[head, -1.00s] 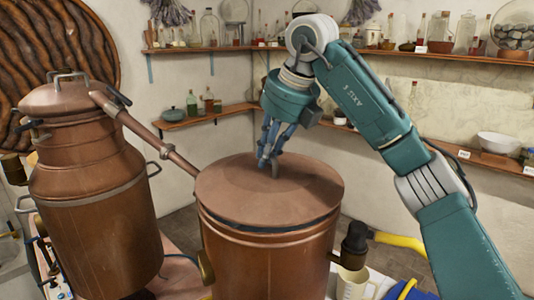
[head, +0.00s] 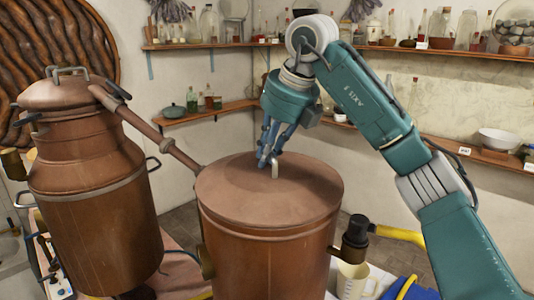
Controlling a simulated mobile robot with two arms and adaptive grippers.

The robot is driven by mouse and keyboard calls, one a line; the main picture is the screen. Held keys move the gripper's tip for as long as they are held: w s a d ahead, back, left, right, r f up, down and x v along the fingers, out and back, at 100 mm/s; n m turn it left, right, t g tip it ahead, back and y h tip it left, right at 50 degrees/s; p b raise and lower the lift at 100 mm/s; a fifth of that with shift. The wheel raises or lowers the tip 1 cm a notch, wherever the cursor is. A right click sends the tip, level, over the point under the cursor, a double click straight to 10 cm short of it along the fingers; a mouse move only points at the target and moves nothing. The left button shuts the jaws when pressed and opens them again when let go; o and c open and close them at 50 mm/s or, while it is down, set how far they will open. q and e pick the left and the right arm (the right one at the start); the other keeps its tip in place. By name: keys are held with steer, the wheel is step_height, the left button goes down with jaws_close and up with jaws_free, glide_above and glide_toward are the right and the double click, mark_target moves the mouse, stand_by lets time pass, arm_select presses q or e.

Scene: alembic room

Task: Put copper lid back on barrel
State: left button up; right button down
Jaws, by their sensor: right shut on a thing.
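The copper lid (head: 305,188) is a wide, slightly domed disc. It sits level on the top of the copper barrel (head: 268,262), and no dark gap shows between lid and rim at the front. My right gripper (head: 267,161) reaches down from above at the middle of the lid. It is shut on the lid's small handle (head: 275,171), which its fingers partly hide. My left gripper is not in view.
A copper still pot (head: 95,210) stands at the left, and its pipe (head: 150,130) slopes down to the barrel's left rim. A dark valve (head: 355,240), a cream mug (head: 352,281) and a yellow object (head: 398,235) are at the right. Shelves with bottles line the walls.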

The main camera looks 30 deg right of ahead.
steer(key=shift+f, duration=0.1)
stand_by(0.3)
steer(key=c, duration=1.6)
jaws_free()
steer(key=shift+f, duration=0.1)
steer(key=shift+s, duration=0.1)
steer(key=v, duration=1.2)
